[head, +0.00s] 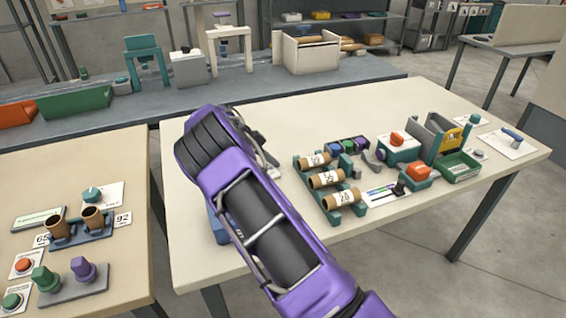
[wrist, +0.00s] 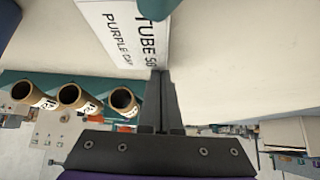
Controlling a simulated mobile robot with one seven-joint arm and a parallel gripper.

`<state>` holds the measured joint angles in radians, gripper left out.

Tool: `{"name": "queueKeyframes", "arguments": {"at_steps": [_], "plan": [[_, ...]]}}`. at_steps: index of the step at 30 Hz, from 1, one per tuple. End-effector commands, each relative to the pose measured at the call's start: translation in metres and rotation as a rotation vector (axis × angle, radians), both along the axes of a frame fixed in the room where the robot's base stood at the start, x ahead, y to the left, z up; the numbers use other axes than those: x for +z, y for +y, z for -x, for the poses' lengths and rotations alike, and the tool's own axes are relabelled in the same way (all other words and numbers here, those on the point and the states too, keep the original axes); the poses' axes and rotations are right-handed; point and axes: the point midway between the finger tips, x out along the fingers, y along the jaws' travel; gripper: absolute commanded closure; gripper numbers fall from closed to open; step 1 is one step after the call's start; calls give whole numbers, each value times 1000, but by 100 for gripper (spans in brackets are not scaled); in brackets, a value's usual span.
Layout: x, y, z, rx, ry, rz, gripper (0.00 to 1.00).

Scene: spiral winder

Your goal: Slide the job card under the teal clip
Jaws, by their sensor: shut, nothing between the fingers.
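The job card (wrist: 120,30) is white, printed "TUBE 56" and "PURPLE CAP", and lies at the top of the wrist view, cut off by the frame edge. Part of the teal clip (wrist: 172,8) shows at the top edge, over or beside the card's right edge; I cannot tell which. My gripper (wrist: 161,75) is shut and empty, its fingertips at the card's lower right corner. I cannot tell whether they touch it. In the head view my purple arm hides the card, the clip and most of the gripper.
A teal rack (head: 333,213) with several cardboard tubes stands right of my arm; the tubes also show in the wrist view (wrist: 70,95). Further right are a red-topped device (head: 397,143) and a green tray (head: 457,168). The table's (head: 345,108) back part is clear.

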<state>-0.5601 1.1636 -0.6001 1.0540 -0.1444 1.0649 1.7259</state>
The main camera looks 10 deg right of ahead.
Motion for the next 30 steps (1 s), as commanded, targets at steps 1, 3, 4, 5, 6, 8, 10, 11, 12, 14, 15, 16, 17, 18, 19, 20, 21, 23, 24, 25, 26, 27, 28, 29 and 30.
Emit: {"name": "queueKeyframes", "arguments": {"at_steps": [1,3,4,5,6,8,10,11,12,14,15,16,17,18,19,20,21,23,24,25,26,27,28,29,30], "plan": [[-7,16,2,5,-2,-2,100],[-6,33,6,4,-2,-1,100],[-5,39,7,5,-2,-2,100],[-5,44,8,3,-1,0,100],[-4,51,9,3,-2,0,100],[-2,58,11,1,-2,0,100],[-1,62,12,0,-2,1,100],[-1,63,13,0,-2,1,100],[0,64,13,-1,-1,1,100],[0,64,13,-1,-1,1,100],[0,63,13,-1,-1,0,100],[0,63,13,-1,-1,0,100],[0,63,13,-1,-1,0,100],[0,63,13,-1,-1,0,100],[0,63,13,-1,-1,1,100],[0,63,13,-1,-1,1,100],[0,63,13,-1,-1,1,100],[0,63,13,-1,-1,1,100],[1,63,13,-1,-1,1,100],[2,62,13,-1,-1,0,100],[3,62,13,-1,-1,0,100],[5,61,13,-2,-1,0,100],[6,61,13,-2,-1,0,100],[7,60,13,-2,-1,0,100],[10,59,12,-2,-1,0,100]]}}
